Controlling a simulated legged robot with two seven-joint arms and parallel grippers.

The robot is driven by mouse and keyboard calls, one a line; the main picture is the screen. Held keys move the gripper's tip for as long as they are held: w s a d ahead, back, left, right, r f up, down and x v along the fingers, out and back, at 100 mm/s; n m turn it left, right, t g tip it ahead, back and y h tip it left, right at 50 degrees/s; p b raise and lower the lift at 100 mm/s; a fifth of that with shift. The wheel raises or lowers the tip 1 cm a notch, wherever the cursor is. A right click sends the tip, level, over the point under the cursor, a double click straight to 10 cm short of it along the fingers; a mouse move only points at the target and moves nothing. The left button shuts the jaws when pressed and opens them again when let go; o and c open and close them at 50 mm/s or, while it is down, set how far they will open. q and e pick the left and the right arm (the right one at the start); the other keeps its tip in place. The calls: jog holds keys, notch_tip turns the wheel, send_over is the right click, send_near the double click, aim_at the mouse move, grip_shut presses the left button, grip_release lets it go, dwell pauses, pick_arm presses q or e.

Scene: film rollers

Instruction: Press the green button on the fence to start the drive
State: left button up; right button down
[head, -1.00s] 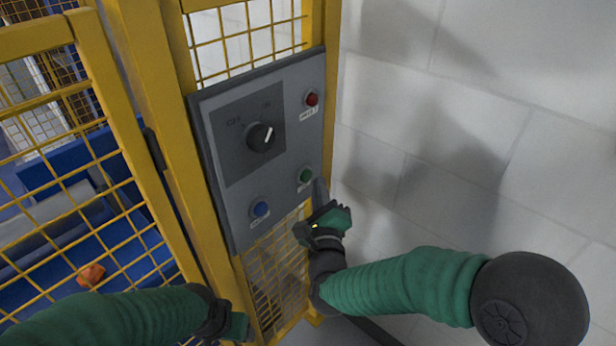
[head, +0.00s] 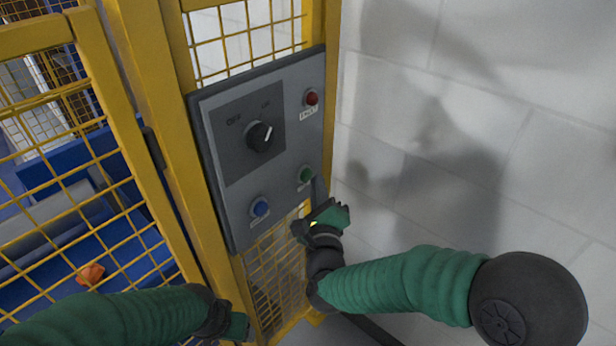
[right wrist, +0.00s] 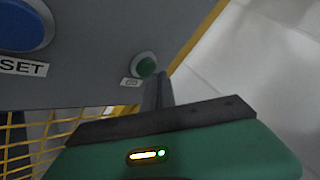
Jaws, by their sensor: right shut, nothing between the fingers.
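The green button (head: 306,175) sits at the lower right of the grey control panel (head: 228,190) on the yellow fence. It also shows in the right wrist view (right wrist: 144,67), with a small label beside it. My right gripper (head: 317,186) is shut and empty, its fingertips right by the button's lower right side. In the right wrist view the fingers (right wrist: 163,82) end just right of and below the button. I cannot tell whether they touch it. My left gripper (head: 240,326) is low in the head view, away from the panel; its fingers are not clear.
The panel also holds a blue button (head: 260,208), a red button (head: 311,97) and a black rotary switch (head: 261,136). Yellow fence posts and mesh (head: 90,130) stand at left, with an orange object (head: 90,274) behind. A white block wall (head: 480,110) is at right.

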jog(key=shift+w+a, duration=0.35)
jog(key=shift+a, duration=0.2)
dwell(0.7)
jog(key=shift+d, duration=0.1)
jog(key=shift+s+d+b, duration=0.35)
jog(key=shift+s+d, duration=0.15)
jog(key=shift+d, duration=0.1)
jog(key=s+d, duration=0.1)
jog(key=d, duration=0.1)
jog(key=s+d, duration=0.2)
dwell(0.6)
dwell(0.5)
